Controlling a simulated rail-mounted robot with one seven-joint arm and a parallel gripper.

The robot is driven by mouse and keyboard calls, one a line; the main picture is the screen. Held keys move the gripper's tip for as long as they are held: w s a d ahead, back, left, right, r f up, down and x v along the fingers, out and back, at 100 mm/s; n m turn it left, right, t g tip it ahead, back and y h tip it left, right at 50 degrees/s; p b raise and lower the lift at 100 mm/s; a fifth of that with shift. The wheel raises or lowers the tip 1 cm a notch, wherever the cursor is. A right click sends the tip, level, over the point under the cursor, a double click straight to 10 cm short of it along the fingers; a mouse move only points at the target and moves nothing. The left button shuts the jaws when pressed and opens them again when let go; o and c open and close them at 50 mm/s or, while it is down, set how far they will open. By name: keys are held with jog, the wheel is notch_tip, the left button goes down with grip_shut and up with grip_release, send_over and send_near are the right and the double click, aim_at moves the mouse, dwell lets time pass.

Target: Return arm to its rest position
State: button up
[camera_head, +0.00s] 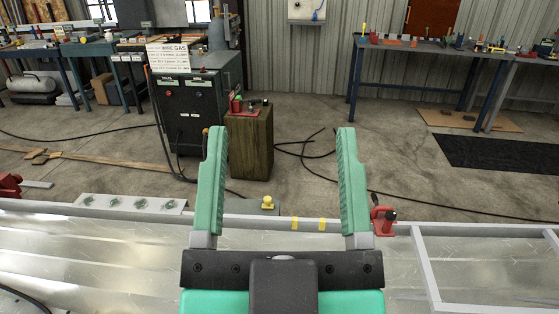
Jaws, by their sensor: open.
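My gripper (282,140) shows at the bottom centre of the head view, pointing away from me. Its two green fingers are spread wide apart, with nothing between them but the view of the floor and a wooden block behind. The black palm and the green body of the gripper sit over the metal hull surface (95,255). The fingers touch nothing that I can see. The rest of my arm is out of the picture.
A red clamp (383,220) sits on the hull's edge right of my gripper. A metal frame (428,275) lies at right. Beyond stand a black welding machine (190,110), a wooden block (250,145) and workbenches (430,48). Cables cross the open floor.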

notch_tip(320, 180, up, 41)
jog(key=p, duration=4.1)
jog(key=shift+a+r+y, duration=0.15)
jog(key=shift+a+y, duration=0.2)
jog(key=shift+y, duration=0.05)
